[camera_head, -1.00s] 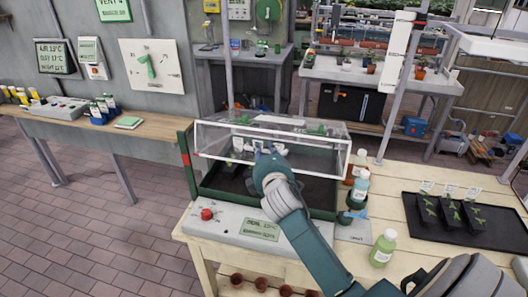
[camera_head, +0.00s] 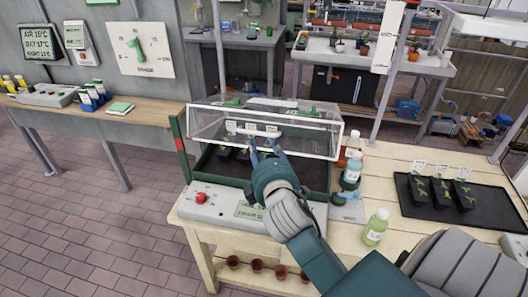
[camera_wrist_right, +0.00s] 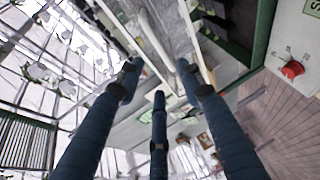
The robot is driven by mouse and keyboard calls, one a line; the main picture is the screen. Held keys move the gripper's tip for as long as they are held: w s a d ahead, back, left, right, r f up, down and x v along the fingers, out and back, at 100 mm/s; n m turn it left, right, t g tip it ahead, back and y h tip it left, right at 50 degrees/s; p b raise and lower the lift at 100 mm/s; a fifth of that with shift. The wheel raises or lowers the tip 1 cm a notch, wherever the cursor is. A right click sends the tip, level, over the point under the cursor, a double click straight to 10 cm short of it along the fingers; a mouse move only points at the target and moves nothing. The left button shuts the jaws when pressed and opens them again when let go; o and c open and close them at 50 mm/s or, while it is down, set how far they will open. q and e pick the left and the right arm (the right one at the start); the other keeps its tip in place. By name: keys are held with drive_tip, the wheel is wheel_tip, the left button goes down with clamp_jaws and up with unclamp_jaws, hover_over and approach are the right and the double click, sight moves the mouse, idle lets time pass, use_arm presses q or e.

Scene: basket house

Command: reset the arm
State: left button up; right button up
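My right arm comes in from the lower right in the head view. Its gripper (camera_head: 264,150) is in front of the clear-lidded box (camera_head: 323,182), near the lower edge of the raised lid (camera_head: 205,124). Its blue fingers point away from me and are spread, with nothing seen between them. In the right wrist view the three fingers (camera_wrist_right: 160,85) stand apart and empty, with the lid's edge and box beyond them. I cannot tell whether a fingertip touches the lid. My left gripper is not in view.
Bottles (camera_head: 376,227) stand right of the box, and a black tray (camera_head: 488,222) holds seedling pots. Terracotta pots (camera_head: 256,266) sit on the shelf below. The tiled floor (camera_head: 70,220) at left is clear.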

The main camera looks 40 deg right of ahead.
drive_tip(key=shift+s+a+r, duration=0.1)
drive_tip(key=shift+s+a, duration=0.15)
drive_tip(key=shift+s, duration=0.25)
